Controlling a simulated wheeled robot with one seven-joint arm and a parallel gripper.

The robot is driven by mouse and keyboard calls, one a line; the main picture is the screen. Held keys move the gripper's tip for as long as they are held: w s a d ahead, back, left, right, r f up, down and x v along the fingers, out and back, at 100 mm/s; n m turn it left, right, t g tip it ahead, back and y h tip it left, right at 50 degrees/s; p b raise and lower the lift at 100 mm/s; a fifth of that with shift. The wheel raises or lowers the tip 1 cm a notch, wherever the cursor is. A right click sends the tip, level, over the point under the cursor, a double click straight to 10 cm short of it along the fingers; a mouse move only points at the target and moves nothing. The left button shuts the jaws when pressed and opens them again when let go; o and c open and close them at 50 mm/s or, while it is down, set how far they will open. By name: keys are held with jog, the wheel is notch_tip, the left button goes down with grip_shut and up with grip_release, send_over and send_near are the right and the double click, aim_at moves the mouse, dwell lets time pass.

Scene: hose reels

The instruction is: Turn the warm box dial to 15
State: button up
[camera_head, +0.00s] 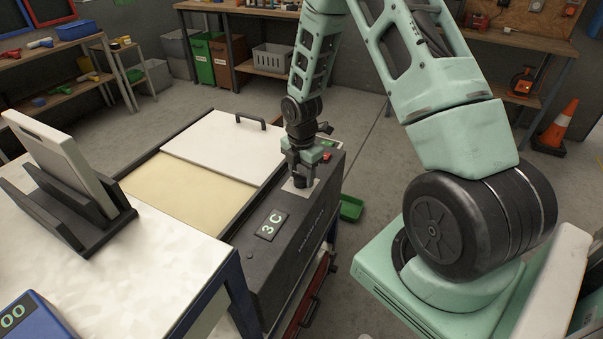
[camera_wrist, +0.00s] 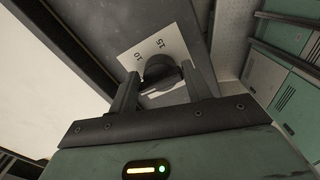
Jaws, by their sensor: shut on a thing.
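The warm box (camera_head: 290,240) is a dark grey chest with a white sliding lid (camera_head: 225,150) and a small display (camera_head: 271,224) that reads "3C". Its dial (camera_wrist: 160,70) is a dark round knob on a white scale plate (camera_wrist: 140,55); the marks 10 and 15 show on the plate in the wrist view. My gripper (camera_head: 302,178) points down over the plate at the box's right top edge. In the wrist view its two fingers (camera_wrist: 158,92) are shut on the dial, one on each side.
A red button (camera_head: 327,156) sits on the box behind my gripper. A white table (camera_head: 150,270) with a black stand (camera_head: 70,215) holding a tablet-like panel adjoins the box at left. A green tray (camera_head: 351,208) lies on the floor right of the box. An orange cone (camera_head: 560,125) stands far right.

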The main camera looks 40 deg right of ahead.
jog(key=m, duration=0.6)
jog(key=shift+s+m+p, duration=0.1)
jog(key=shift+m+p, duration=0.2)
jog(key=shift+p, duration=0.05)
jog(key=m, duration=1.1)
jog(key=shift+a+m, duration=0.1)
jog(key=shift+m, duration=0.2)
jog(key=m, duration=0.5)
jog(key=shift+m, duration=0.4)
jog(key=o, duration=0.7)
